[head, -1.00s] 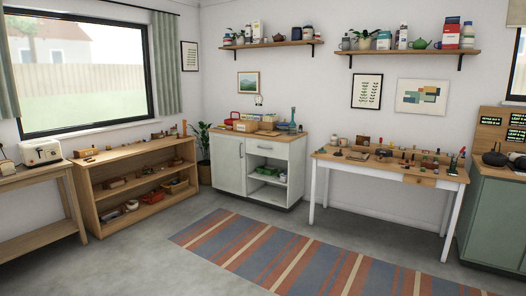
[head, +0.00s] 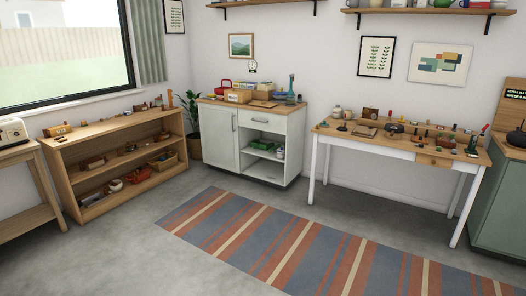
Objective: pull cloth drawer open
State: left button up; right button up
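A shut drawer (head: 268,122) with a small handle sits at the top right of the white cabinet (head: 222,137) by the back wall. Another shut drawer with a wooden front (head: 434,161) is set under the top of the white-legged table (head: 345,142) on the right. No label shows which one is the cloth drawer, and no cloth can be made out. Neither of my grippers is in view.
A striped rug (head: 275,245) covers the floor before the cabinet and table. A low wooden shelf (head: 75,172) with small items stands left, a green cabinet (head: 495,210) right. The tops are cluttered; the open grey floor (head: 130,255) is free.

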aim_at(277, 123)
jog(key=i, duration=4.9)
